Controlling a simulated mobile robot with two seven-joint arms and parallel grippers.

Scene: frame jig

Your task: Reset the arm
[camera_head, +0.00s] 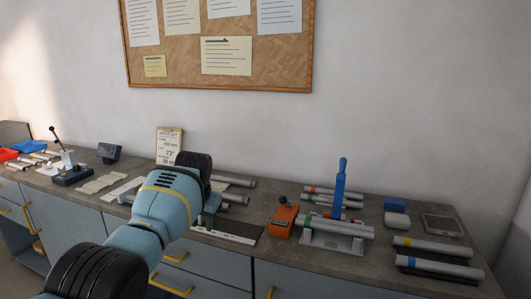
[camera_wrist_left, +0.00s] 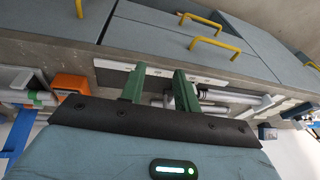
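My left arm (camera_head: 165,205) reaches in from the left in the head view, over the front of the workbench. My left gripper (camera_head: 208,217) is mostly hidden by its own wrist there. In the left wrist view, the gripper's two green fingers (camera_wrist_left: 158,88) stand apart with a clear gap and nothing held between them. They are near the bench's front edge, above a pale strip. My right arm and right gripper are not in view.
The grey workbench (camera_head: 350,262) carries a blue-handled jig (camera_head: 340,185), an orange tool (camera_head: 283,220), several metal tubes (camera_head: 433,246) and a grey tablet-like tray (camera_head: 442,225). A small sign (camera_head: 169,143) stands behind my arm. Yellow-handled drawers (camera_head: 208,262) line the front.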

